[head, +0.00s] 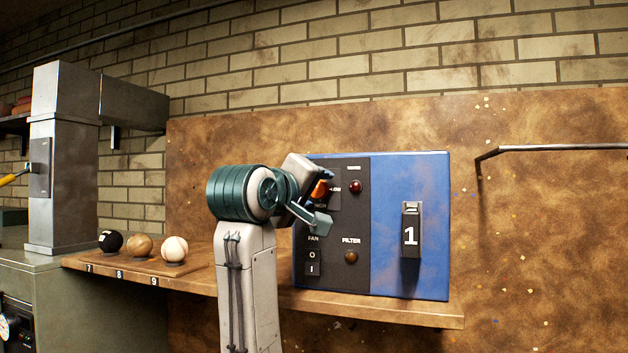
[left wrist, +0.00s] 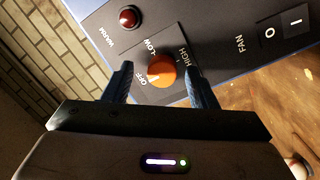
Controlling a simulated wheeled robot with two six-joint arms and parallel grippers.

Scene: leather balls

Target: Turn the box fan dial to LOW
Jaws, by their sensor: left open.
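The box fan (head: 410,275) is a blue box with a dark control panel, standing on a wooden shelf. Its orange dial (head: 319,188) is on the panel's upper left, partly hidden by my gripper. In the left wrist view the dial (left wrist: 161,70) sits among the labels OFF, LOW and HIGH. A pale mark on it seems to lie on the OFF side, but its exact setting is hard to tell. My left gripper (head: 318,200) is open at the panel, its two fingers on either side of the dial with gaps visible. My right gripper is not in view.
A red lamp (head: 355,187) and a FILTER lamp (head: 351,257) are on the panel, with a FAN switch (head: 312,263) below the dial. Several balls, including a white baseball (head: 174,249), rest on the shelf (head: 380,309) at left. A metal bar (head: 550,148) juts out at right.

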